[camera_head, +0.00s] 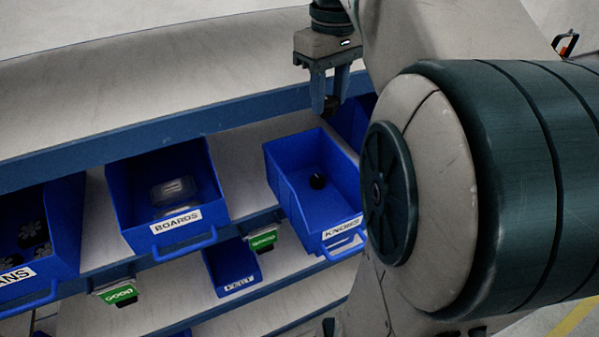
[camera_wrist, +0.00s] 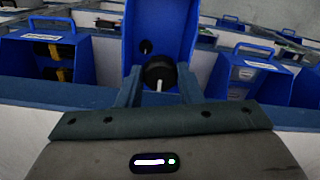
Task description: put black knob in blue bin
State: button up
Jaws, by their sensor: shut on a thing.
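My gripper (camera_head: 331,108) points down above the back part of the blue bin labelled KNOBS (camera_head: 288,205). It is shut on a black knob (camera_head: 331,103), held between the fingertips. In the wrist view the held black knob (camera_wrist: 159,73) shows a pale pin and sits between the fingers, with the blue bin (camera_wrist: 185,25) beyond it. Another black knob (camera_head: 317,181) lies inside the KNOBS bin; it also shows as a small dark spot in the wrist view (camera_wrist: 146,47).
A blue bin labelled BOARDS (camera_head: 210,212) holds a pale item to the left. Another blue bin (camera_head: 70,245) with dark parts is at the far left. A shelf edge (camera_head: 180,128) runs behind the bins.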

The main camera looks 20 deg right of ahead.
notch_tip(320, 180, down, 25)
jog(key=shift+f+p, duration=0.2)
jog(key=shift+p, duration=0.4)
jog(key=shift+f, duration=0.1)
jog(key=shift+f, duration=0.15)
jog(key=o, duration=1)
jog(key=shift+c, duration=0.2)
notch_tip(320, 180, up, 12)
jog(key=s+a+f+m+t, duration=0.3)
jog(key=s+a, duration=0.5)
jog(key=a, duration=0.2)
jog(key=shift+t, duration=0.3)
